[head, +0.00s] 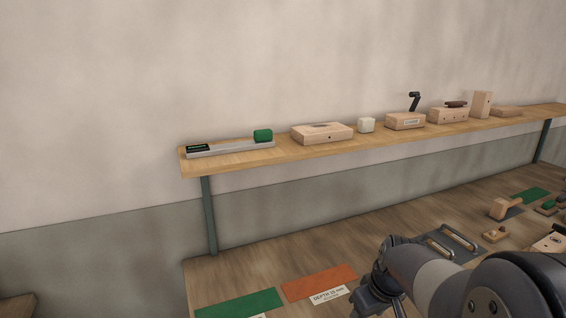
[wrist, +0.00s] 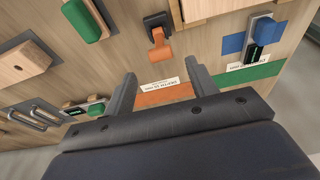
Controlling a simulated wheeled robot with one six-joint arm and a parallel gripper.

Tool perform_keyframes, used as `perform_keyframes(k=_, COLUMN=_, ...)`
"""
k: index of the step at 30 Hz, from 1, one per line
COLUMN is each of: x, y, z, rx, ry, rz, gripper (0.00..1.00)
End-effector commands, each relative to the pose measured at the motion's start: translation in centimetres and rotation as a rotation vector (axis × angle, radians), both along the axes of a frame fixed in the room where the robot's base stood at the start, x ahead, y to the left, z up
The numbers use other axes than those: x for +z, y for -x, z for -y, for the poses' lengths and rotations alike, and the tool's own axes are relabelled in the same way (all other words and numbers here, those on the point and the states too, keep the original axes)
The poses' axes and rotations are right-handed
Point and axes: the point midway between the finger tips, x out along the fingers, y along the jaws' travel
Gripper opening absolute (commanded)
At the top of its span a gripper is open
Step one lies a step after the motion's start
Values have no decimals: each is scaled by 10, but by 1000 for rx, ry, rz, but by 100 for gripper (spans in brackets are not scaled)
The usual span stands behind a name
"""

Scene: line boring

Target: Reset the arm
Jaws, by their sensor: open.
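My gripper (head: 376,298) is at the bottom of the head view, right of the orange mat, with my arm reaching in from the lower right. In the wrist view my gripper (wrist: 163,76) has its two dark fingers spread apart with nothing between them. The orange mat (wrist: 167,95) and its white label show in the gap, below the fingers. The exact height above the bench cannot be told.
On the bench (head: 235,264) lie a green mat (head: 240,304), an orange mat (head: 320,280) and grey metal handles (head: 455,240). The wrist view shows an orange-handled tool (wrist: 160,45) and a wooden block (wrist: 23,62). A wall shelf (head: 240,161) holds several wooden blocks.

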Motion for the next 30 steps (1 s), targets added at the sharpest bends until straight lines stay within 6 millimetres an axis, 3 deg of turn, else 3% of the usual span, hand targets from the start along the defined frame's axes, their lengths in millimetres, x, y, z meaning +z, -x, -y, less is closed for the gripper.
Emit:
perform_keyframes(k=1, x=14, y=2, z=1, rx=-1, ry=0, rz=1, gripper=55)
perform_keyframes(k=6, x=33, y=7, z=3, rx=-1, ry=0, rz=-1, gripper=55)
perform_keyframes(k=7, x=17, y=6, z=2, rx=0, ry=-1, rz=-4, gripper=55)
perform_keyframes(k=9, x=4, y=3, z=1, rx=0, ry=-1, rz=-4, gripper=55)
perform_keyframes(k=22, x=-58, y=-12, z=-5, rx=1, ry=-1, rz=-2, gripper=55)
perform_keyframes(k=24, x=-52, y=-24, z=-10, rx=3, ry=0, rz=-2, gripper=55)
perform_keyframes(k=30, x=-62, y=-49, z=-21, rx=3, ry=0, rz=-1, gripper=55)
